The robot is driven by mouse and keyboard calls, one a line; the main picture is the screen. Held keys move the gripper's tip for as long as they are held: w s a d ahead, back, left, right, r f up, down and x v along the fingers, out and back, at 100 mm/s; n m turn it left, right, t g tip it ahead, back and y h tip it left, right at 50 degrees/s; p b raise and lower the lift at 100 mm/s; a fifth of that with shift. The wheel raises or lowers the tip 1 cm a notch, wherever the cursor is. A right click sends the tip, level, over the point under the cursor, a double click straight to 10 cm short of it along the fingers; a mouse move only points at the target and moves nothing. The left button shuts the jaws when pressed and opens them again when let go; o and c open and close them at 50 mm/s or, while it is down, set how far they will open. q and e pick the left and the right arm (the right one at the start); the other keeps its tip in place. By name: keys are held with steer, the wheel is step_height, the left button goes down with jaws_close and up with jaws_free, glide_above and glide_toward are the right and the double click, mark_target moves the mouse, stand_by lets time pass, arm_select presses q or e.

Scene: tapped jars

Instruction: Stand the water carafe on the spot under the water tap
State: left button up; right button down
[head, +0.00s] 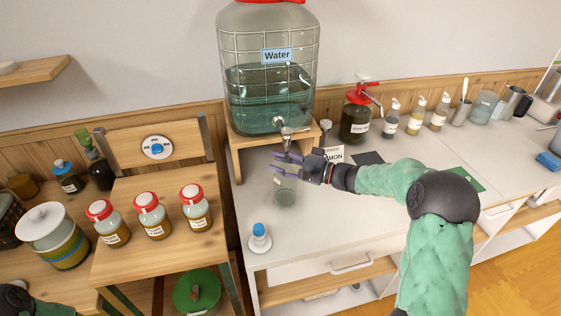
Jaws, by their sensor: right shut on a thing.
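The large glass jar labelled Water (268,95) stands on a wooden stand (237,150), with its metal water tap (284,128) facing the counter. My right gripper (288,162) reaches in from the right, just below the tap. It is shut on the water carafe (285,192), a small clear glass vessel that looks upright. The gripper covers the carafe's upper part. I cannot tell whether its base touches the counter. The spot under the tap cannot be made out. My left gripper is out of view.
A dark red-topped jar (357,115) and several small bottles line the wall to the right. Three red-lidded jars (149,213) stand on a wooden shelf to the left.

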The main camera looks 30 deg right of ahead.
steer(key=shift+f+b, duration=0.3)
steer(key=shift+b, duration=0.1)
stand_by(0.4)
steer(key=c, duration=0.7)
jaws_free()
steer(key=shift+f, duration=0.1)
steer(key=shift+b+v, duration=0.8)
steer(key=shift+v, duration=3.15)
steer(key=shift+d, duration=0.1)
steer(key=v, duration=1.2)
